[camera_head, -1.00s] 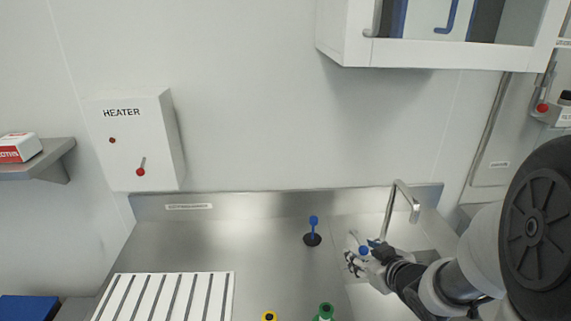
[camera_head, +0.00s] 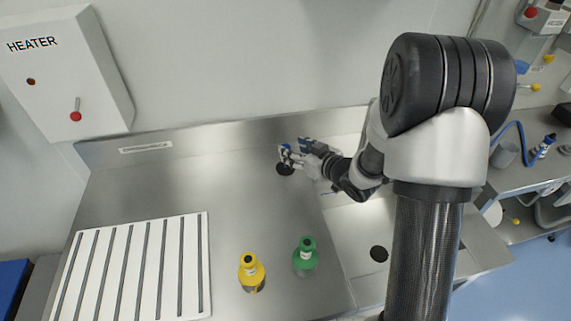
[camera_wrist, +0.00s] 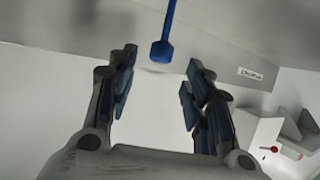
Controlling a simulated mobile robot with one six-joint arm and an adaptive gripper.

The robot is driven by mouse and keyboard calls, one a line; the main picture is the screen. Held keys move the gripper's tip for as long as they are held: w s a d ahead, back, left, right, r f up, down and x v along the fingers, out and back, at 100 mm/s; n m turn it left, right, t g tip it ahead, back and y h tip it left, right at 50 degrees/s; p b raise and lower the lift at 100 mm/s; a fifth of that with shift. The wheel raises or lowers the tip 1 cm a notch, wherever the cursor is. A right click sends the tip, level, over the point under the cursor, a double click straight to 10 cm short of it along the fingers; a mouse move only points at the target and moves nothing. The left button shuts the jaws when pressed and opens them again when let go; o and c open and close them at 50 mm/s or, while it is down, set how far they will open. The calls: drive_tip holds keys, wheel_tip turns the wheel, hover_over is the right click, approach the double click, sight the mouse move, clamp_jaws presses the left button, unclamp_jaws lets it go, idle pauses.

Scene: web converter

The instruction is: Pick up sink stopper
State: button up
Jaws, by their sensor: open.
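The sink stopper has a black round base (camera_head: 285,169) and a blue handle. It stands on the steel counter at the back, left of the sink. In the head view my gripper (camera_head: 289,149) is at the stopper's top and hides most of its handle. In the wrist view the blue handle (camera_wrist: 162,46) shows between the tips of my open gripper (camera_wrist: 162,66), with clear space on both sides. I cannot tell whether the handle is between the fingers or just beyond them.
A yellow-capped bottle (camera_head: 251,271) and a green-capped bottle (camera_head: 305,257) stand at the counter's front. A white slotted rack (camera_head: 204,265) lies to the left. The sink with its dark drain (camera_head: 379,254) is at right. The heater box (camera_head: 64,78) hangs on the back wall.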

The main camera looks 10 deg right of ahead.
sight(286, 146)
drive_tip(key=x, duration=0.2)
drive_tip(key=b+x, duration=0.1)
drive_tip(key=x, duration=0.1)
drive_tip(key=b+x, duration=0.1)
drive_tip(key=x, duration=0.1)
drive_tip(key=shift+d+f, duration=0.1)
drive_tip(key=shift+f, duration=0.15)
drive_tip(key=shift+c, duration=0.3)
clamp_jaws()
